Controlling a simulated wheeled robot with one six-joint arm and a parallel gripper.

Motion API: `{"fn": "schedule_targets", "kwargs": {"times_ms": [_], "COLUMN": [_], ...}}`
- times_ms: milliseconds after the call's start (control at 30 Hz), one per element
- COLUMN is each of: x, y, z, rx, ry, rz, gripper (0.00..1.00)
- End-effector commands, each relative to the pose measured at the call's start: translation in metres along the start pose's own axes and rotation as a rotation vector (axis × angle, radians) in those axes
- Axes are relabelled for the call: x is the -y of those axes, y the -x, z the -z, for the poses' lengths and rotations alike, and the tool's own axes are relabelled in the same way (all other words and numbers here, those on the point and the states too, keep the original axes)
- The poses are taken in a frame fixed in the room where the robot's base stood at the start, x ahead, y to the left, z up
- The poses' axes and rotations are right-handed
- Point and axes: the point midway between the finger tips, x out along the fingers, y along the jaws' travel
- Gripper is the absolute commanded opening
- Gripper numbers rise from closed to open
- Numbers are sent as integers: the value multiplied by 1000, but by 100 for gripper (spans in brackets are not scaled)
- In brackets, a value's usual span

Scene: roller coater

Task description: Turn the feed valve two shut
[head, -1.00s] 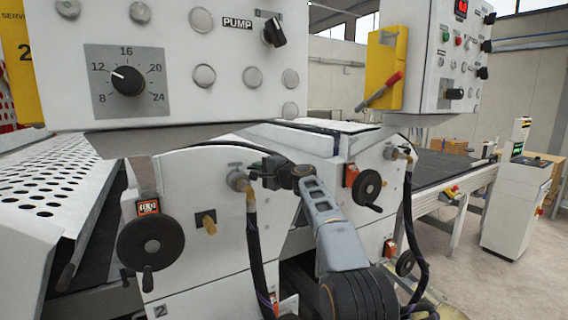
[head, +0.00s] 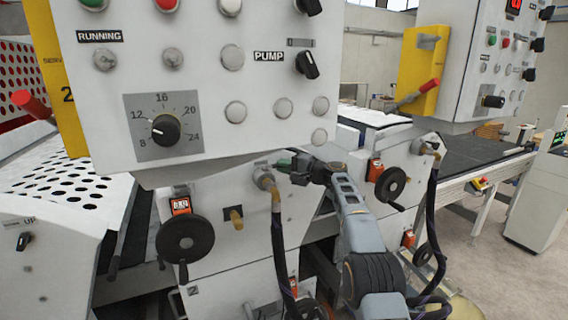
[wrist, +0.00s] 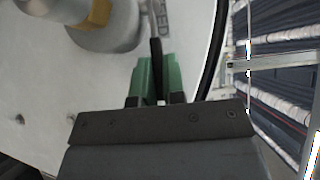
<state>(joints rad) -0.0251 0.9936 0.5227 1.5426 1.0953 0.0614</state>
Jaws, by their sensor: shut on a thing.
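The feed valve two (head: 264,174) is a grey fitting with a brass elbow and hose on the white machine side, with a "2" lower on that panel. In the wrist view its grey round body and brass part (wrist: 97,14) show at the upper left. A thin dark lever (wrist: 155,48) runs down between the green fingers of my gripper (wrist: 158,80). The gripper is shut on this lever, close to the panel. In the head view my gripper (head: 286,164) is just right of the valve, and the lever is too small to make out.
A handwheel (head: 184,240) is left of the valve and another (head: 391,183) is to the right. A second hosed valve (head: 424,148) is further right. The control panel (head: 205,90) overhangs above. Open floor lies at the right.

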Motion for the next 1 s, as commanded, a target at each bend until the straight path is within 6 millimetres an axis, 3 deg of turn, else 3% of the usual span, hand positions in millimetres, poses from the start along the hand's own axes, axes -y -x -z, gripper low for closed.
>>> {"fn": "schedule_targets", "kwargs": {"times_ms": [267,300,533,833,1000], "x": [-1,-1,0,-1,-5], "y": [0,0,0,2,21], "z": [0,0,0,0,1], "rx": [1,1,0,-1,-3], "ry": [0,0,0,1,2], "rz": [0,0,0,0,1], "gripper": [0,13,35,36,36]}}
